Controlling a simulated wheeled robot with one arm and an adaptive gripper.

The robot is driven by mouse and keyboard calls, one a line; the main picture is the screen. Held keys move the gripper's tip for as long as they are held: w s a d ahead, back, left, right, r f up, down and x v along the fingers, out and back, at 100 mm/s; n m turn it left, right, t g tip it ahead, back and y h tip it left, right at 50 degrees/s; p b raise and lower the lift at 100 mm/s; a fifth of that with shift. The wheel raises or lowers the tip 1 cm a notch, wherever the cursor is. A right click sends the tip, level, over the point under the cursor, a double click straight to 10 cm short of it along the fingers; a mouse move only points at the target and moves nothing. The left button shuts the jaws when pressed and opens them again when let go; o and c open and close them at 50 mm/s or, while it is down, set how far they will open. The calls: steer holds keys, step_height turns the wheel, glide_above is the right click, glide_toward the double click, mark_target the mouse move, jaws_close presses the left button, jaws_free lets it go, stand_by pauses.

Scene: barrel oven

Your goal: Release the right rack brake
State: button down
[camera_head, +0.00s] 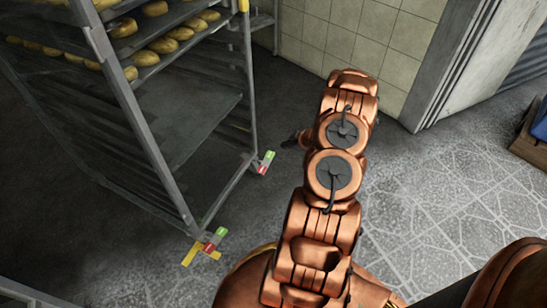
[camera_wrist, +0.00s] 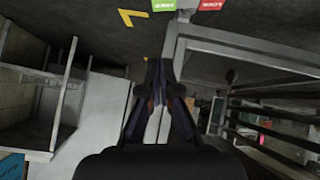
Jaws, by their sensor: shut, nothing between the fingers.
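A tall grey metal rack (camera_head: 150,130) stands at the left of the head view. It has two brake pedals with green and red ends: the far one, farther right in the picture (camera_head: 267,162), and the near one (camera_head: 214,240). My gripper (camera_head: 288,142) is shut and empty, a dark shape just right of and above the far pedal, apart from it and partly hidden by my arm. In the wrist view the gripper's fingers (camera_wrist: 160,65) are together. A green plate (camera_wrist: 165,5) and a red plate (camera_wrist: 210,4) show at the top edge, beyond the fingertips and partly cut off.
Trays of bread rolls (camera_head: 170,40) fill the rack's upper levels. Yellow marks (camera_head: 195,256) lie on the floor by the near pedal, and a yellow corner mark shows in the wrist view (camera_wrist: 132,17). A tiled wall (camera_head: 345,35) stands behind.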

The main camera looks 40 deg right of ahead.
steer(key=shift+s+a+f, duration=0.1)
steer(key=shift+f, duration=0.15)
steer(key=b, duration=0.4)
glide_above(269, 153)
steer(key=s, duration=0.4)
step_height(269, 153, down, 7)
steer(key=shift+w+f+b, duration=0.35)
steer(key=shift+f, duration=0.6)
steer(key=shift+w+f+b, duration=0.3)
steer(key=shift+f, duration=0.6)
